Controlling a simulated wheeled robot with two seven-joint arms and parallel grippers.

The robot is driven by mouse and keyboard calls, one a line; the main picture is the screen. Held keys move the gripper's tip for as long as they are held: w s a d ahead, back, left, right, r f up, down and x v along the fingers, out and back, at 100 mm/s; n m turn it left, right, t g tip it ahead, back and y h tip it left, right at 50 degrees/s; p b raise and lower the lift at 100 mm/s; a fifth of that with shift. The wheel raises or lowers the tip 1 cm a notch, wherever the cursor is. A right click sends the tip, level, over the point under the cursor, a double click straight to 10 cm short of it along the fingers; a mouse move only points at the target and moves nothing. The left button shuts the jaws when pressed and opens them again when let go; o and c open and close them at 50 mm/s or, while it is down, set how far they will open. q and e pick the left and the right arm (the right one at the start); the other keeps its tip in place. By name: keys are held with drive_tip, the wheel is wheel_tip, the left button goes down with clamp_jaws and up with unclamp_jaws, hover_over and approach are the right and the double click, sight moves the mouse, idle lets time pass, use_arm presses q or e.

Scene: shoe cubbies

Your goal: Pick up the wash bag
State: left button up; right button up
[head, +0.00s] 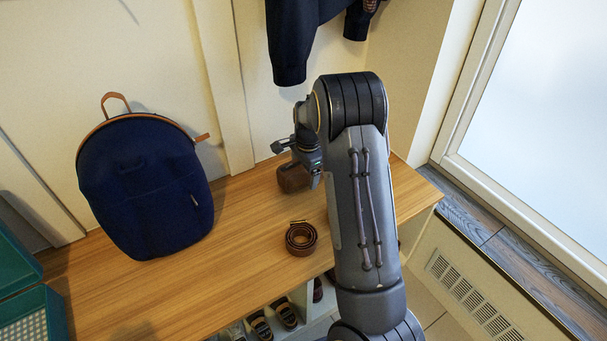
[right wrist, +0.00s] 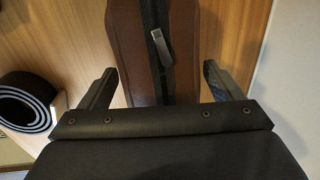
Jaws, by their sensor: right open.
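The wash bag (head: 293,178) is brown and sits on the wooden bench top, partly hidden behind my right gripper and arm in the head view. In the right wrist view the wash bag (right wrist: 124,62) shows brown sides, a dark zipper strip and a metal zipper pull. My right gripper (head: 292,146) is at the bag. In the right wrist view its two fingers (right wrist: 160,84) are open, one on each side of the bag's near end, with a gap visible at the left finger. My left gripper is not in view.
A coiled brown belt (head: 301,239) lies on the bench (head: 245,215) near the bag. A dark blue backpack (head: 147,187) stands at left, with a teal box (head: 32,312) at the lower left. A dark jacket (head: 291,40) hangs above. Shoes (head: 286,313) sit in cubbies below.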

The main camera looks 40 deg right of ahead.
drive_tip(key=c, duration=1.2)
drive_tip(key=shift+o, duration=0.2)
drive_tip(key=shift+r, duration=0.15)
